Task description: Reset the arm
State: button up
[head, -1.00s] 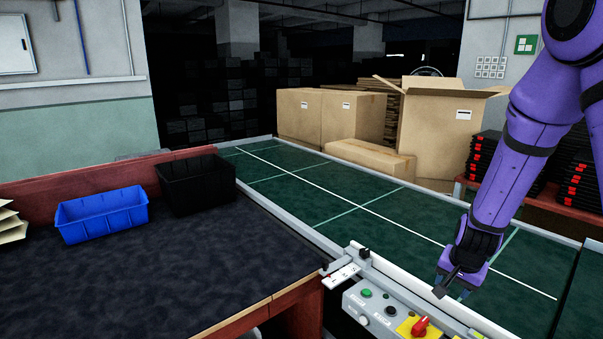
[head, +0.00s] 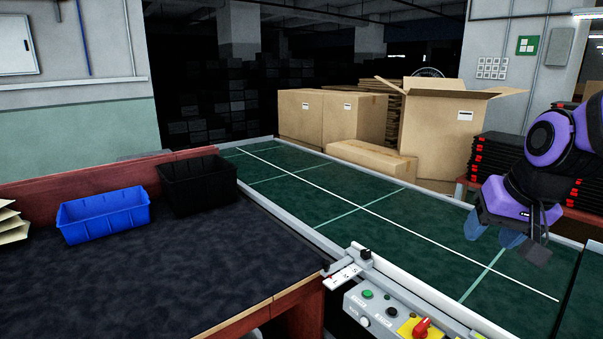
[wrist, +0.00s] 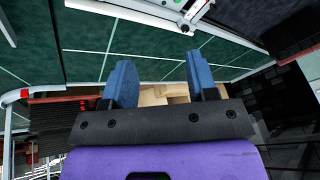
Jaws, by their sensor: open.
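My gripper (head: 508,240) is at the right of the head view, raised above the right part of the green conveyor (head: 400,222). Its blue fingers point down and to the front. In the wrist view the two blue fingers of my gripper (wrist: 160,85) stand apart with nothing between them. The purple arm comes in from the right edge of the head view, and most of it is out of the picture.
A control panel (head: 385,308) with a red knob stands at the conveyor's near edge. A blue bin (head: 103,214) and a black bin (head: 197,185) sit on the dark table (head: 170,275). Cardboard boxes (head: 440,135) and black stacked trays (head: 492,160) stand behind the conveyor. The conveyor surface is clear.

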jog(key=s+r+n+h, duration=0.1)
jog(key=s+r, duration=0.5)
jog(key=s, duration=0.6)
jog(key=shift+s+a+n+t, duration=0.2)
jog(key=shift+n+t, duration=0.2)
jog(key=shift+n, duration=0.4)
